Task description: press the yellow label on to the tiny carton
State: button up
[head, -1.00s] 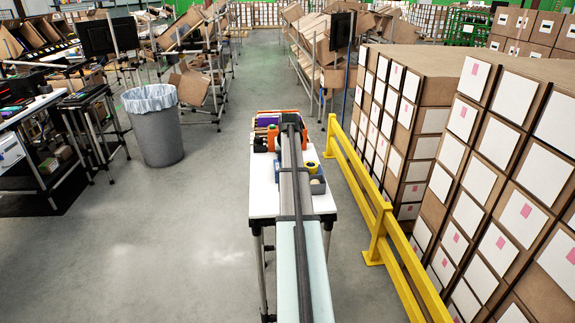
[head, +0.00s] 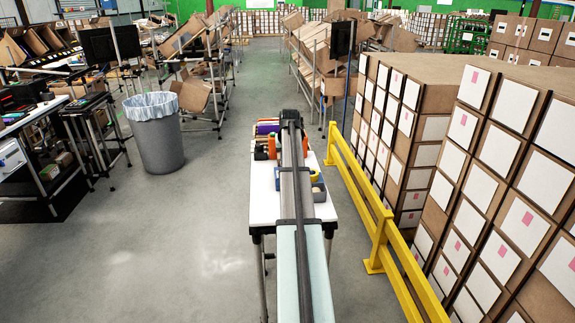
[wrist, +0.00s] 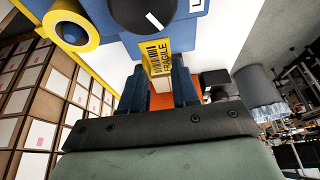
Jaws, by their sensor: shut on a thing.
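In the wrist view a yellow label (wrist: 155,56) with black bars and the word FRAGILE shows at the tips of my gripper (wrist: 157,76). The two dark blue fingers stand close on either side, shut on the label. A small pale tan piece (wrist: 160,84) shows between the fingers just below the label; I cannot tell whether it is the tiny carton. An orange surface shows behind the fingers. In the head view my arm covers the gripper, the label and the middle of the white table (head: 264,205).
A yellow tape roll (wrist: 70,30) and blue surfaces with a black disc (wrist: 142,14) lie close to the fingers. Orange items (head: 271,146) stand at the table's far end.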

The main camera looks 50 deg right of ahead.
notch_tip(320, 180, up, 4)
jog(key=shift+r, duration=0.15)
jog(key=shift+w+d+r, duration=0.1)
jog(key=shift+w+r, duration=0.05)
jog(key=shift+r, duration=0.35)
jog(key=m, duration=0.1)
jog(key=w+d+m+g, duration=0.1)
jog(key=m, duration=0.1)
jog(key=d+m+h, duration=0.1)
jog(key=shift+w+f, duration=0.1)
jog(key=shift+w, duration=0.3)
jog(key=w+d+m+g, duration=0.4)
jog(key=w+m+g, duration=0.1)
jog(key=m, duration=0.9)
jog(key=shift+y, duration=0.5)
jog(key=shift+w+d+f, duration=0.1)
jog(key=shift+f, duration=3.15)
jog(key=shift+f, duration=0.25)
jog(key=o, duration=0.9)
jog(key=shift+o, duration=0.2)
